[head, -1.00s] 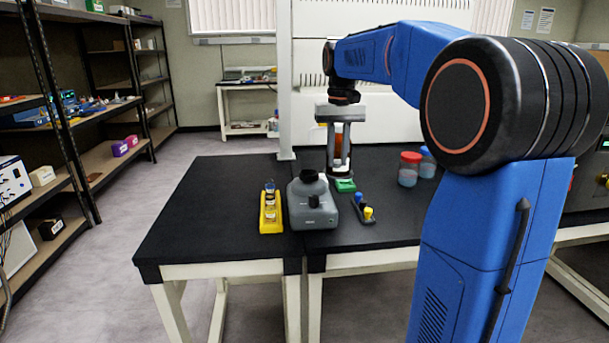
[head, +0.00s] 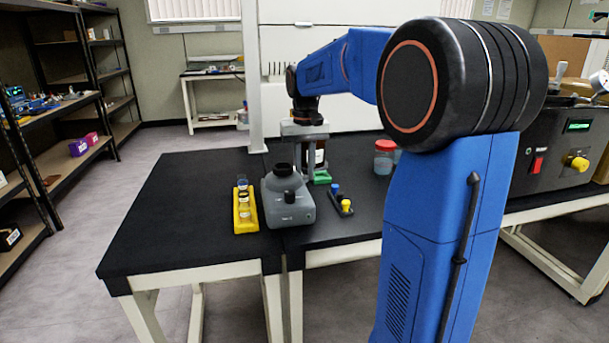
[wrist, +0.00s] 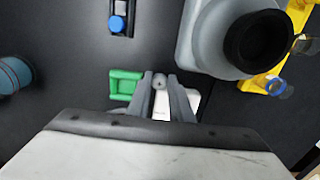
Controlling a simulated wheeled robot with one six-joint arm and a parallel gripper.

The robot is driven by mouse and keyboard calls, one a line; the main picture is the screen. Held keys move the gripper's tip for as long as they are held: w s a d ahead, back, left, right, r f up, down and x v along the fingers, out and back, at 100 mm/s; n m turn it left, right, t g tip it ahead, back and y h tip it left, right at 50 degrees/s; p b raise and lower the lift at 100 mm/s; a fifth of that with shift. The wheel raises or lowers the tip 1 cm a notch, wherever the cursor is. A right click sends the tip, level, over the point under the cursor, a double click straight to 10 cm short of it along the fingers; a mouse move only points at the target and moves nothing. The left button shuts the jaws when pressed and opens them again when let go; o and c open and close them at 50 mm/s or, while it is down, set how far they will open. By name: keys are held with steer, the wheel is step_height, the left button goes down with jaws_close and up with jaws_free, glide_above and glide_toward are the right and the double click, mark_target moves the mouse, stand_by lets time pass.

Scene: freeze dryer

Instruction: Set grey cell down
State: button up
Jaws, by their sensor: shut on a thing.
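My gripper (head: 298,172) points down at the table behind the grey mixer. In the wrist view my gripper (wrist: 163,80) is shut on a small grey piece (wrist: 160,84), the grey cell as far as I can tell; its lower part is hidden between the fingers. A green holder (wrist: 124,84) is beside the fingers, on the left in the wrist view; the head view shows it just right of my gripper (head: 321,177). A white labelled piece (wrist: 190,100) is partly hidden behind the fingers. I cannot tell whether the cell touches anything below.
The grey mixer (head: 290,206) with a black cup stands close by. A yellow rack (head: 245,212) with vials is left of it. A black rack (head: 340,203) with blue and yellow caps is right. A red-lidded jar (head: 384,157) stands farther right. The table's left part is clear.

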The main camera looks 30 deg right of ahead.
steer(key=shift+f, duration=0.7)
steer(key=o, duration=0.5)
steer(key=shift+f, duration=0.1)
